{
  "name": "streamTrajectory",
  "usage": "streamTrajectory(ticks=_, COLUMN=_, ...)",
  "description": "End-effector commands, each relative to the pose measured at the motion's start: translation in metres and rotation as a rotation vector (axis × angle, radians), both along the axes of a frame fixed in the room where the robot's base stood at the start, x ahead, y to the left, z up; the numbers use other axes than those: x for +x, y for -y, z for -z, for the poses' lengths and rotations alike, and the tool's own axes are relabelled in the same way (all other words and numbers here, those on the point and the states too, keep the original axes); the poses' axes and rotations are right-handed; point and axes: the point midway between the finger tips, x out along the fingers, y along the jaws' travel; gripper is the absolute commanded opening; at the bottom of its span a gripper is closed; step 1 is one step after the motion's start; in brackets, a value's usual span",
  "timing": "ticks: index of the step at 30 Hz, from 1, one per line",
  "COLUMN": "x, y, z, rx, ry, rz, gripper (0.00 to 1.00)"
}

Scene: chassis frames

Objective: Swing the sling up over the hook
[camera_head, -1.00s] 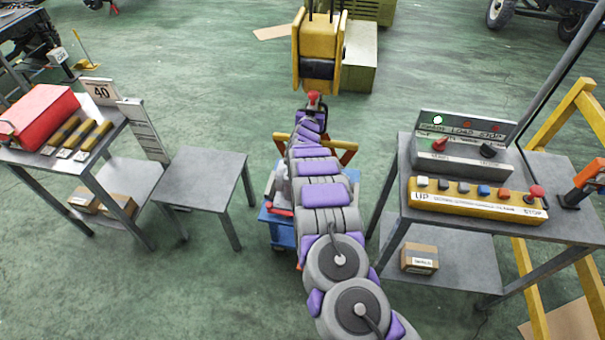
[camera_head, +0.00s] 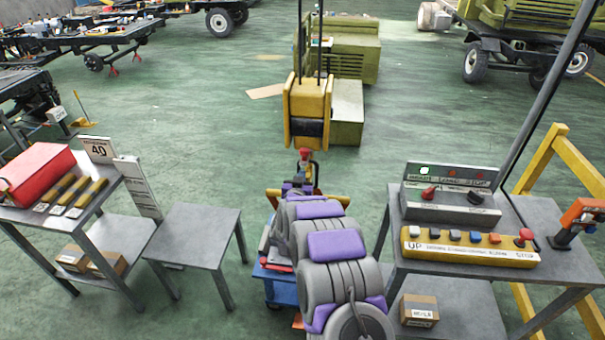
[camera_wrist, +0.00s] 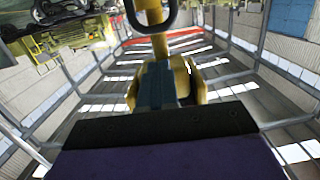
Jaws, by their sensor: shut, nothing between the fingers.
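The yellow hoist block (camera_head: 307,110) hangs on dark cables in the upper middle of the head view. Below it is the dark hook (camera_head: 317,178) with a red part on top, just beyond the far end of my arm. In the wrist view, a dark loop (camera_wrist: 150,14) on a yellow stem shows at the top. My gripper (camera_wrist: 158,70) appears there as a shut, empty pair of grey-blue fingers; in the head view my arm mostly hides it. A yellow-orange piece (camera_head: 336,197) shows behind my arm. I cannot tell whether it is the sling.
A blue cart (camera_head: 283,291) stands under my arm. A small grey table (camera_head: 197,232) and a bench with a red case (camera_head: 36,172) stand left. The control bench carries a yellow button panel (camera_head: 468,247) at right. Open green floor lies beyond the left tables.

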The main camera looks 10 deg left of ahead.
Motion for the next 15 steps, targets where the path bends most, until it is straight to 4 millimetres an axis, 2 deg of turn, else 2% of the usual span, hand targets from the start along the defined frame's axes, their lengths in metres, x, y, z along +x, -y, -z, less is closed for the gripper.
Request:
streamTrajectory(ticks=6, x=-0.017, y=-0.002, z=-0.006, rx=0.0, ry=0.001, rz=0.0, gripper=0.0)
streamTrajectory(ticks=15, x=-0.021, y=0.001, z=-0.006, rx=0.002, ry=0.001, rz=0.0, gripper=0.0)
